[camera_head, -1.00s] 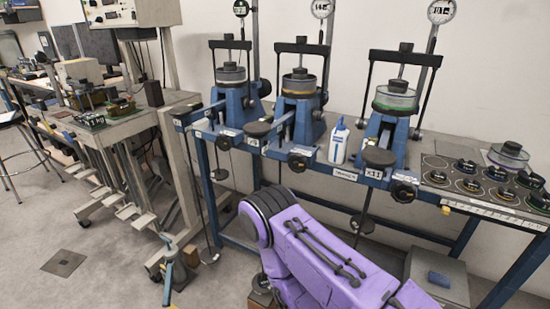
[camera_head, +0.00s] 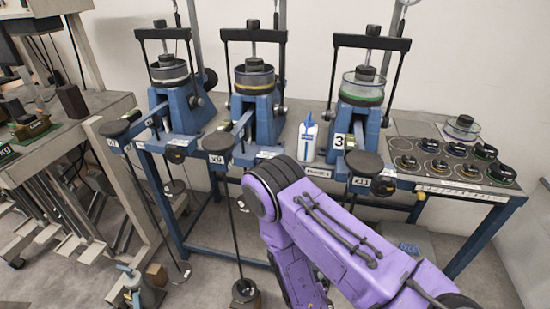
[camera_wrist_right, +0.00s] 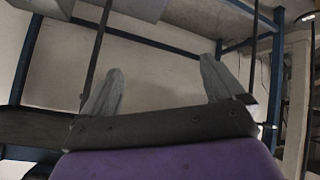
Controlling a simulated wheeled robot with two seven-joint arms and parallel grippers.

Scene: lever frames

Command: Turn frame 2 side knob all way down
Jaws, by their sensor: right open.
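Three blue lever frames stand in a row on the bench. The right one (camera_head: 358,120) carries a "3" label; the middle one (camera_head: 256,110), by position frame 2, has a yellow-ringed cell. My left gripper is not in view.
The left frame (camera_head: 178,108) stands beside the middle one. A white bottle (camera_head: 308,138) stands between the middle and right frames. Hanging rods with weights (camera_head: 244,292) hang below the bench. Several dark rings lie on the right panel (camera_head: 408,178). Blue bench legs show in the wrist view.

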